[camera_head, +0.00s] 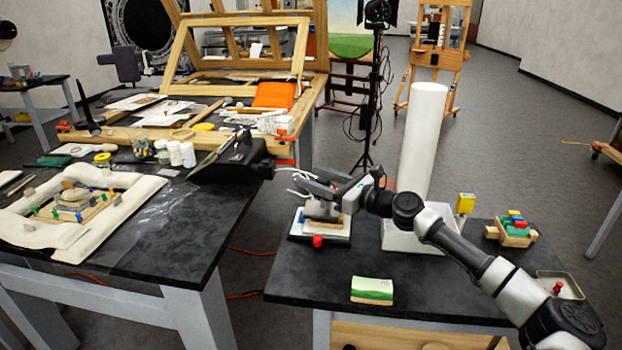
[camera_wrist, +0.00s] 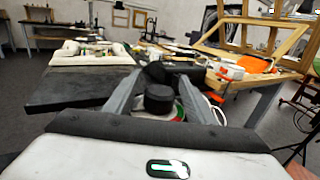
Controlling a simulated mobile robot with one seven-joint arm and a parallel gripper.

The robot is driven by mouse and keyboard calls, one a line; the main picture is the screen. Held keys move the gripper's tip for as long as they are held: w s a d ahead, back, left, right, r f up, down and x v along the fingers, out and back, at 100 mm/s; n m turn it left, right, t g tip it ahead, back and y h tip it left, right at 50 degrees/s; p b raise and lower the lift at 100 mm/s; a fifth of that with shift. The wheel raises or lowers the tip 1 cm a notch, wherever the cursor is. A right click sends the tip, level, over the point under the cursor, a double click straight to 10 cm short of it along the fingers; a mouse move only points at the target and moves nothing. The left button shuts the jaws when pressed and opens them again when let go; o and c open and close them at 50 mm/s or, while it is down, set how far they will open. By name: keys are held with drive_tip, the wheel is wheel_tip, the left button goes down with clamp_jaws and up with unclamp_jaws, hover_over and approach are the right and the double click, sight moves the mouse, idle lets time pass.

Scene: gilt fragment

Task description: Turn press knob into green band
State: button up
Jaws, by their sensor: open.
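My gripper (camera_head: 308,183) reaches left over the right-hand table, above a small press (camera_head: 321,225) with a grey top part and pale stacked plates. In the wrist view a black round knob (camera_wrist: 159,98) lies between the two grey fingers of my gripper (camera_wrist: 154,90). The fingers stand apart, one on each side of it; I cannot tell whether they touch it. Part of a round face with a green band (camera_wrist: 179,110) and some red shows just behind the knob. The knob's pointer mark is not visible. In the head view the knob is hidden by my gripper.
A red knob (camera_head: 318,241) sticks out at the press's front. A tall white cylinder (camera_head: 424,140) stands behind my arm. A green and cream block (camera_head: 372,290) lies at the table's front. A crowded black table (camera_head: 180,235) is to the left, across a gap.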

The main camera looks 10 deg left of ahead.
drive_tip(key=shift+x, duration=0.8)
